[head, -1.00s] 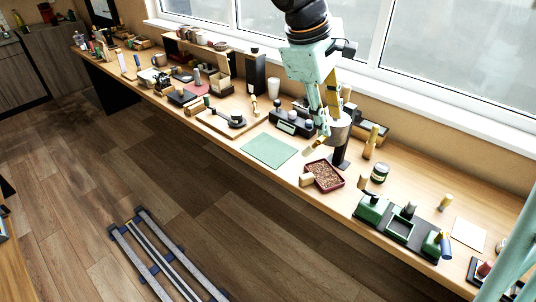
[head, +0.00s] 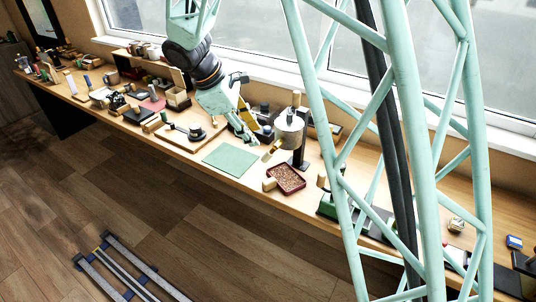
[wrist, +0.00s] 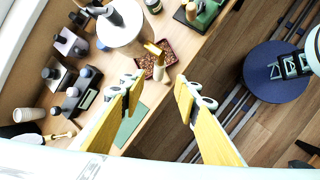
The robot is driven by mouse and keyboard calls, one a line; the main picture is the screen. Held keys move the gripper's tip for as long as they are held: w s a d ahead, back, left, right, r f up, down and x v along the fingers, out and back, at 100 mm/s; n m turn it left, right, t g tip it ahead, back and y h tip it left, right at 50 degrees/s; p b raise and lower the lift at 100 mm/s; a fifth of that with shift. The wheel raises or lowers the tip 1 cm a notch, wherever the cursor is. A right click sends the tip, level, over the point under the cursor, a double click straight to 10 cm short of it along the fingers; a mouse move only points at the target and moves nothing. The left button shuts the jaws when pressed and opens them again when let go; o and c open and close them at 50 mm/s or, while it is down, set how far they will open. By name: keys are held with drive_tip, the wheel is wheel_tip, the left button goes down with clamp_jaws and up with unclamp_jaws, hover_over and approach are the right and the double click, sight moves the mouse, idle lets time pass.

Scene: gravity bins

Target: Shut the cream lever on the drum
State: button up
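My gripper (head: 253,138) is just left of the drum. In the wrist view its two yellow fingers (wrist: 160,88) are wide apart with nothing between them. The lever lies beyond the fingertips, apart from them.
A green mat (head: 230,160) lies clear to the left. Dark block-like items (wrist: 82,90) stand close behind. My light-green frame hides much of the bench's right side.

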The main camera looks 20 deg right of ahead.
sight(269, 154)
drive_tip(key=shift+w+f, duration=0.1)
drive_tip(key=shift+f, duration=0.1)
idle(0.4)
drive_tip(key=shift+b+x, duration=0.4)
drive_tip(key=shift+x, duration=6.4)
drive_tip(key=shift+a, duration=0.1)
clamp_jaws()
